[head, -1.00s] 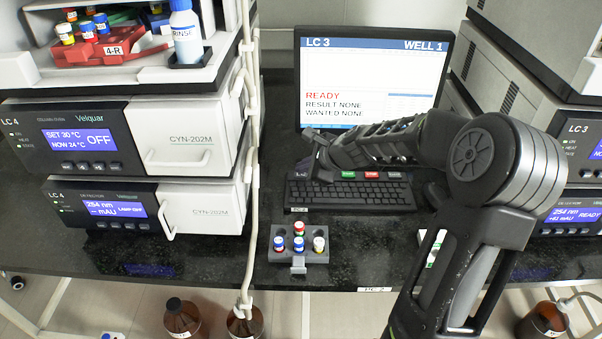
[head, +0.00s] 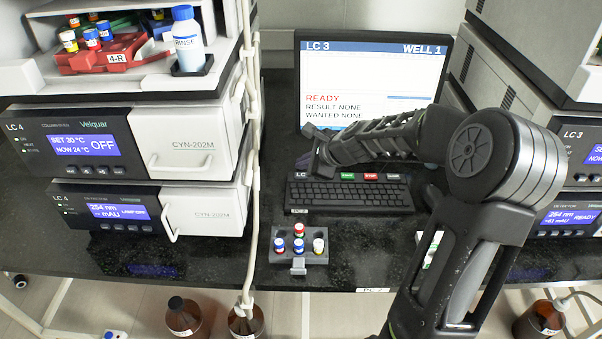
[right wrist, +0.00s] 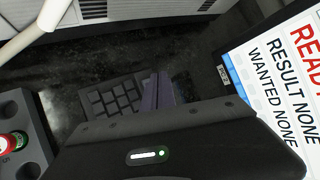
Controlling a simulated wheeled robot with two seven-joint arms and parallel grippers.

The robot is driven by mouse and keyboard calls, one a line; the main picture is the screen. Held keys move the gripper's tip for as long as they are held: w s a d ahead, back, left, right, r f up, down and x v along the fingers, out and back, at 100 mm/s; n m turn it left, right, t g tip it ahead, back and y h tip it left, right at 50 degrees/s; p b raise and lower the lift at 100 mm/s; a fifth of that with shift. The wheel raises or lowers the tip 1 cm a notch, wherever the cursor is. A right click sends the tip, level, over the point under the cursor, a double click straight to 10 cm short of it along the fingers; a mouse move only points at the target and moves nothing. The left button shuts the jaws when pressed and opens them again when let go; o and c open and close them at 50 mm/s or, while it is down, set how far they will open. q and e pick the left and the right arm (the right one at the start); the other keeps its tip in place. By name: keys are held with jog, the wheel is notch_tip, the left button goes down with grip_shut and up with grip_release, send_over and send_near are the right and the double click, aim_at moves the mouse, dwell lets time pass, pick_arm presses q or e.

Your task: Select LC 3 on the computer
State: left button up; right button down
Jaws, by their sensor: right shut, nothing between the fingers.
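The computer monitor (head: 375,85) stands at the back of the bench. Its screen reads LC 3, WELL 1, READY, RESULT NONE and WANTED NONE. My right gripper (head: 304,160) is shut and empty, near the LC key at the keyboard's back left. Its purple-grey fingers show in the right wrist view (right wrist: 158,92) beside the keys. Contact cannot be told. My left gripper is not in view.
A grey vial rack (head: 300,256) with several capped vials sits in front of the keyboard. LC 4 instrument stacks (head: 130,145) stand at left, LC 3 units (head: 585,150) at right. A white tube (head: 254,150) hangs by the left stack. Brown bottles (head: 183,318) are below.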

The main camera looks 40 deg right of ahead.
aim_at(303, 177)
jog(key=shift+r+p, duration=1.9)
jog(key=shift+r, duration=0.45)
jog(key=shift+f, duration=0.15)
